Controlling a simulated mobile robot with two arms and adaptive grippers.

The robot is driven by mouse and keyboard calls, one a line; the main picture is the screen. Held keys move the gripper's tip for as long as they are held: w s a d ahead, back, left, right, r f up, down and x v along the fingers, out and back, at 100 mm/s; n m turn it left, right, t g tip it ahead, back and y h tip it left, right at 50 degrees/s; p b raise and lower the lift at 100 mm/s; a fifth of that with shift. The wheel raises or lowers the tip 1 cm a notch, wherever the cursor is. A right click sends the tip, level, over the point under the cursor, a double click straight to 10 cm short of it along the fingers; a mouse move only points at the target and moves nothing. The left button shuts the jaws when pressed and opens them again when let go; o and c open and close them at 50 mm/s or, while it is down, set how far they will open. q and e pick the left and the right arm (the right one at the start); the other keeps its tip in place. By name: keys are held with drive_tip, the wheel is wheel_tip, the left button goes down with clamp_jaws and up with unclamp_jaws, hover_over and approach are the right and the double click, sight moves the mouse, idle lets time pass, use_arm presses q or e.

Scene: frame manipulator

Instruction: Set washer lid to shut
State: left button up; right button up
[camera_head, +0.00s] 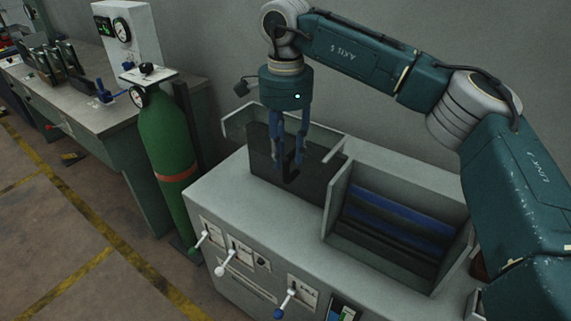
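The washer is a grey machine cabinet (300,205). A dark upright panel with a black handle (292,167), which looks like the lid (262,160), stands at the left of its top. The open bay (390,235) to the right shows blue and dark slats inside. My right gripper (288,158) points down at the panel, its two blue fingers apart with a gap between them. The fingertips are close to the black handle; whether they touch it I cannot tell. My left gripper is not in view.
A green gas cylinder (166,140) stands left of the washer, beside a workbench (100,95) with a gauge box (125,40). Small levers (233,255) stick out of the washer's front. A thin pale frame (240,122) rises behind the panel. The floor at left is clear.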

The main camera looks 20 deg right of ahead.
sight(286, 186)
drive_tip(key=shift+f+p, duration=0.45)
drive_tip(key=shift+f, duration=1.95)
clamp_jaws()
